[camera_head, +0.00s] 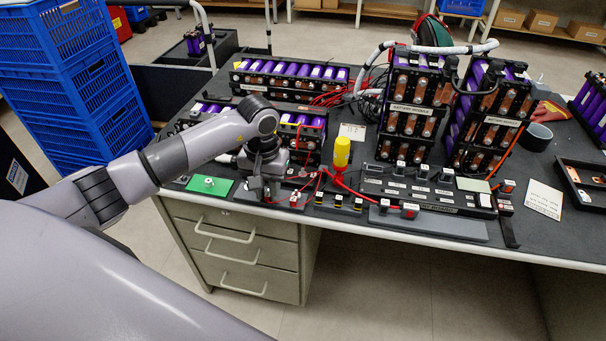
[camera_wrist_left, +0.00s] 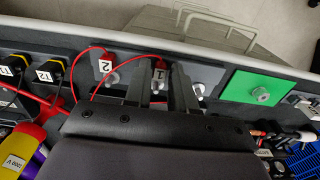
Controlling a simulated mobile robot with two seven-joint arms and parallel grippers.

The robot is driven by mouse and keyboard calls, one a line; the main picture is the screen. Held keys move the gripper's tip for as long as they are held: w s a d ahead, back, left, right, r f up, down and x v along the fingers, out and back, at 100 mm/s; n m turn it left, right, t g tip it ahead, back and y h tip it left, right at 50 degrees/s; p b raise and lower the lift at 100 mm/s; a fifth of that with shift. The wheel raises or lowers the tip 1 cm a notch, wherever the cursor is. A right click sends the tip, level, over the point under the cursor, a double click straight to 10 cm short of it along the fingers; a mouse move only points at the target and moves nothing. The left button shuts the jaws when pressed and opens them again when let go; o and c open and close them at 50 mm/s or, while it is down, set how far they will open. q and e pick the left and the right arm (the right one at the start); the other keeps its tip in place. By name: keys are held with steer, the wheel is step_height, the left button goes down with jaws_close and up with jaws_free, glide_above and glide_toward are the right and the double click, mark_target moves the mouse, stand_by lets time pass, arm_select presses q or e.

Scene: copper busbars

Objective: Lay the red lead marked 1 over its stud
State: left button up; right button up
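In the left wrist view, the red lead marked 1 (camera_wrist_left: 160,75) has its white tag and metal end between the two fingers of my left gripper (camera_wrist_left: 161,84). The fingers stand close on both sides of it; whether they press on it I cannot tell. A metal stud (camera_wrist_left: 200,89) shows just right of the fingers on a grey plate (camera_wrist_left: 208,75). The lead's tag and end appear left of that stud, apart from it. In the head view my left gripper (camera_head: 262,190) is low over the table's front edge and hides this lead. My right gripper is not in view.
The red lead marked 2 (camera_wrist_left: 105,66) lies on the neighbouring plate, left of the fingers. A green plate (camera_head: 210,185) with a stud is on the other side. Battery modules (camera_head: 410,95) fill the back.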

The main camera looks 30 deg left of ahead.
mark_target(268, 194)
arm_select(q)
jaws_close()
steer(key=shift+r, duration=0.1)
steer(key=shift+r+p, duration=1.1)
steer(key=shift+r, duration=0.75)
steer(key=shift+r, duration=0.25)
steer(key=shift+r+p, duration=0.65)
steer(key=shift+r, duration=0.7)
steer(key=shift+f, duration=0.1)
